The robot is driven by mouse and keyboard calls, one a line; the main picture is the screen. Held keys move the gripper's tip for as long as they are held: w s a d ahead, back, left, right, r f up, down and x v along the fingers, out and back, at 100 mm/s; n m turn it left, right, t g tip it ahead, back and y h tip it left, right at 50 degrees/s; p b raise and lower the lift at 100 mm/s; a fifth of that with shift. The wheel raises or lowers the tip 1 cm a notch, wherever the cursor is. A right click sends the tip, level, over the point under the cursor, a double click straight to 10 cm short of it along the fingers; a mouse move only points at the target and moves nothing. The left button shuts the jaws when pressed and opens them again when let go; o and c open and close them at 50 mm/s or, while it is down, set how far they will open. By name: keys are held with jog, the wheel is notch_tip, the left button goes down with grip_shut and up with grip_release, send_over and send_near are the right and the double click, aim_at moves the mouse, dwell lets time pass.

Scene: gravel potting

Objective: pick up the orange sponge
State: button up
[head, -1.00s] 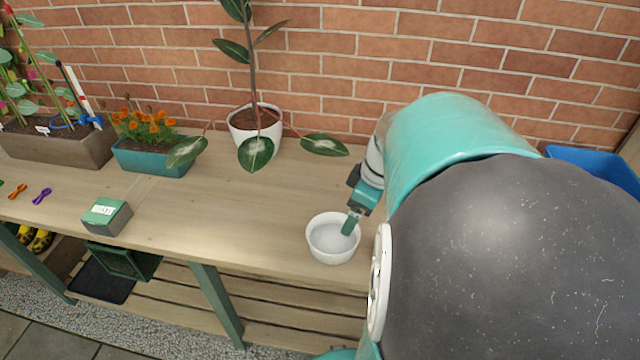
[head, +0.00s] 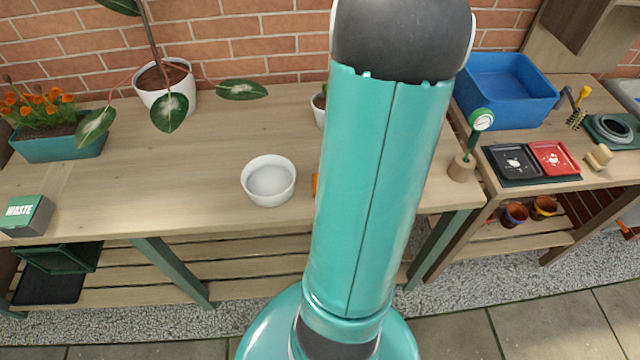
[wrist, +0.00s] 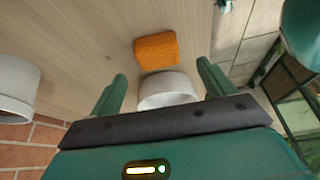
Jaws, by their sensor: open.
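The orange sponge (wrist: 156,50) lies on the wooden bench top in the wrist view, just beyond the white bowl (wrist: 168,86). In the head view only a thin orange sliver of it (head: 315,185) shows at the left edge of my arm. My arm hides the gripper in the head view.
A white plant pot (head: 165,91) stands at the back, its leaves reaching over the bench. A smaller white pot (head: 319,112) is partly behind my arm.

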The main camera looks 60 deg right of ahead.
jog(key=x, duration=0.5)
jog(key=shift+d+f, duration=0.1)
jog(key=shift+f, duration=0.25)
jog(key=c, duration=1.1)
jog(key=shift+o, duration=0.2)
jog(key=shift+w+r, duration=0.1)
jog(key=shift+r, duration=0.05)
